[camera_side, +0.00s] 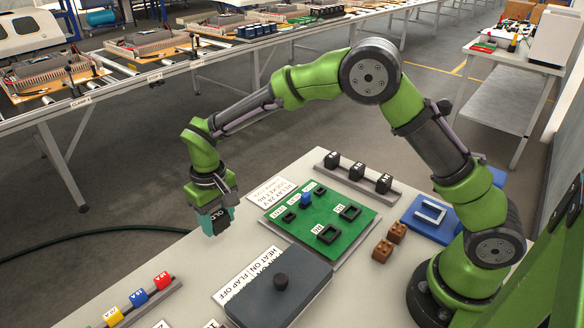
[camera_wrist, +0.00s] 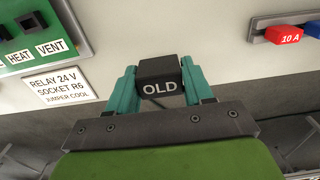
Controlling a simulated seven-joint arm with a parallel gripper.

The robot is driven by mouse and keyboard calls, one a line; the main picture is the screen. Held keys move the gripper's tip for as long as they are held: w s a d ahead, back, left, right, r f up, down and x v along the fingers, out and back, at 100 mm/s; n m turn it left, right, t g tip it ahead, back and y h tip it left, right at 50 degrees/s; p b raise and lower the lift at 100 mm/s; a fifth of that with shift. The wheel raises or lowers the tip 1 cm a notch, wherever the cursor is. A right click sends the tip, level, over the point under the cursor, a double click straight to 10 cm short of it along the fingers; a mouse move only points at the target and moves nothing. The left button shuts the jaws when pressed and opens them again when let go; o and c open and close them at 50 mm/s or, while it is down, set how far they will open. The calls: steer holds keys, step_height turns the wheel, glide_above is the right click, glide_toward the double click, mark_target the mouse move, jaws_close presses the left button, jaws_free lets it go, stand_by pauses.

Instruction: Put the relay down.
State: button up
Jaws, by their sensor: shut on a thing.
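My gripper (camera_side: 213,224) is shut on a black block-shaped relay marked OLD (camera_wrist: 159,70). The two teal fingers hold it from both sides, and its label faces the wrist camera. In the side view the gripper points down near the bench's far left edge, left of the green socket board (camera_side: 322,222). I cannot tell how far the relay is from the bench top (camera_side: 190,262). The board carries several black sockets, and a small blue part (camera_side: 306,198) stands on it.
A rack (camera_side: 357,178) with black relays stands behind the board. Coloured fuses (camera_side: 138,297) sit on a rail at lower left. Brown blocks (camera_side: 390,242) and a blue tray (camera_side: 430,216) lie at right. Bare bench surrounds the gripper's near side.

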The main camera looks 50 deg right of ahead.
mark_target(220, 231)
steer(key=shift+f, duration=1.95)
steer(key=shift+f, duration=0.1)
steer(key=o, duration=0.9)
steer(key=shift+f, duration=0.1)
steer(key=shift+o, duration=0.2)
